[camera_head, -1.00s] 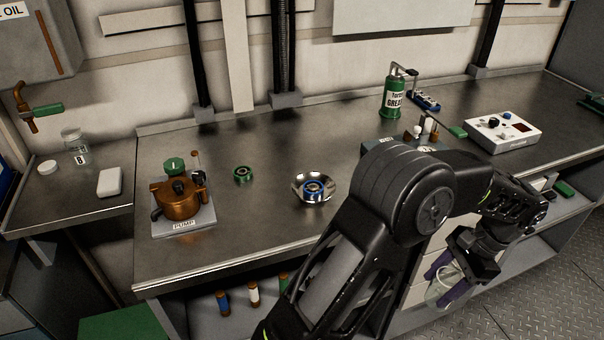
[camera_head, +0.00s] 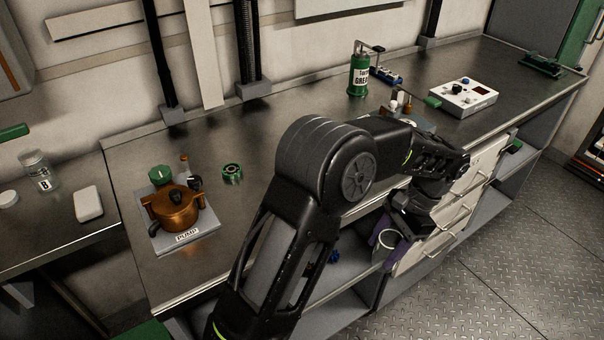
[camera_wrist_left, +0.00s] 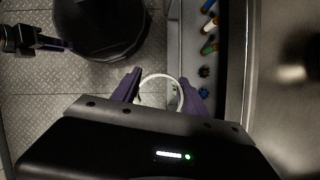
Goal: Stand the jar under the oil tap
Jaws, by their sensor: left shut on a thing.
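My left gripper (camera_head: 388,250) is shut on a clear glass jar (camera_head: 386,238), low in front of the bench's drawers. In the left wrist view the jar's pale round rim (camera_wrist_left: 160,76) sits between the purple fingers (camera_wrist_left: 160,92). The green handle of the oil tap (camera_head: 13,132) shows at the left edge; its spout is out of view. Another glass jar (camera_head: 39,172), labelled B, stands on the side table below the handle. A dark arm end with a bit of purple, apparently my right gripper (camera_wrist_left: 62,43), shows at the upper left of the wrist view, its jaws unclear.
The side table (camera_head: 45,222) also holds a white block (camera_head: 88,204) and a white lid (camera_head: 8,198). A copper pump (camera_head: 176,208) stands on the main bench, with a green ring (camera_head: 232,172) nearby. The open lower shelf (camera_head: 335,288) lies beside the held jar.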

